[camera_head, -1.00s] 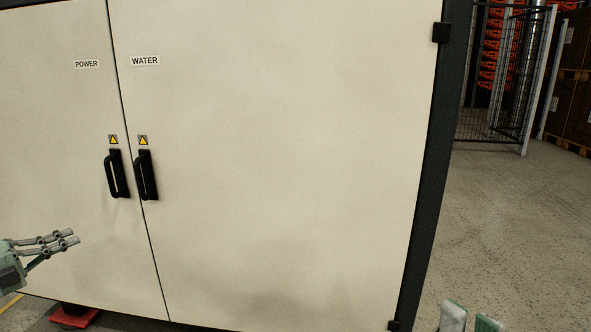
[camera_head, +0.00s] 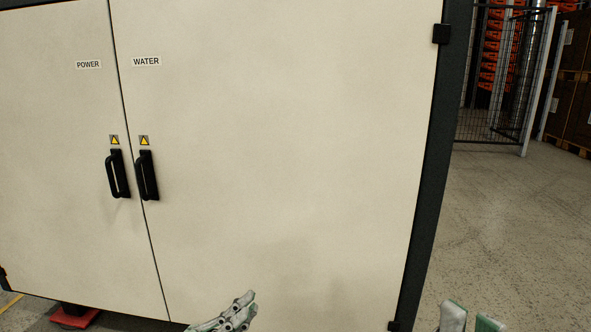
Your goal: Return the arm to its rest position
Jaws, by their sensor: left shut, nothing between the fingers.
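My left gripper (camera_head: 247,298) is at the bottom edge of the head view, left of the middle. Its fingers are together with nothing between them, and they point up and to the right. It is in front of the lower part of the cabinet's WATER door (camera_head: 290,150). It is well below the black door handles and apart from them. The rest of the left arm is cut off by the frame.
The cream cabinet has a POWER door (camera_head: 55,150) at left, and both doors are closed. Each has a black handle, the POWER handle (camera_head: 117,175) and the WATER handle (camera_head: 148,176). Bare floor (camera_head: 510,230) lies at right, before a mesh fence (camera_head: 490,125).

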